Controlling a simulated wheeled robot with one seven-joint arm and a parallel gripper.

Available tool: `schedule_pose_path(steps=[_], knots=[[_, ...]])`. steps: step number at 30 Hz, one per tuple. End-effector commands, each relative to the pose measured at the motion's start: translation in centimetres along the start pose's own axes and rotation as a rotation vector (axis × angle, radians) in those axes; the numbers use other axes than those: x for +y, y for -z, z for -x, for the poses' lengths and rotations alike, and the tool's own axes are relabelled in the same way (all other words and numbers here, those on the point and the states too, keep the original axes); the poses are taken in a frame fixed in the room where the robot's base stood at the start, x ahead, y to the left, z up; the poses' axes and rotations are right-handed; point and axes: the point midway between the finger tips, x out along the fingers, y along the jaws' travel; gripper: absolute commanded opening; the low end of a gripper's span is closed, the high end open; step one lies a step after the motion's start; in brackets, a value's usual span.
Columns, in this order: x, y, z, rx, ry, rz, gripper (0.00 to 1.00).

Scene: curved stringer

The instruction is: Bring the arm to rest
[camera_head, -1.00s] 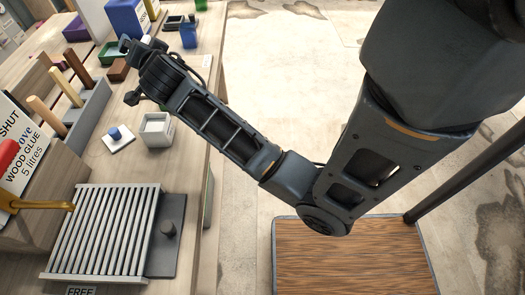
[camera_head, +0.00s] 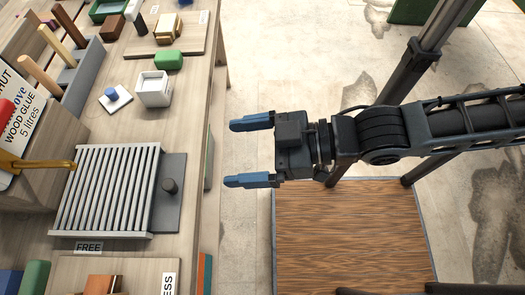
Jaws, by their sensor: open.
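A slatted grey rack (camera_head: 105,190) with a dark knobbed plate (camera_head: 168,207) lies on the bench left of my gripper. A white box (camera_head: 153,88) and green block (camera_head: 169,60) stand farther back. The wood-topped platform (camera_head: 345,240) is below. Pale floor lies between.

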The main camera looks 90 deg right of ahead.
Motion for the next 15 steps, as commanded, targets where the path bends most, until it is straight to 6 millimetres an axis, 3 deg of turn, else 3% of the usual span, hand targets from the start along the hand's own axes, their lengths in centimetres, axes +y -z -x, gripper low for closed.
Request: schedule_pose_path(steps=[3, 6, 15], knots=[[-1.6, 0.7, 2.3, 0.002, 0.013, 0.005, 0.96], [-2.2, 1.1, 3.2, 0.007, 0.016, 0.009, 0.96], [-2.3, 1.3, 3.4, 0.009, 0.017, 0.011, 0.96]])
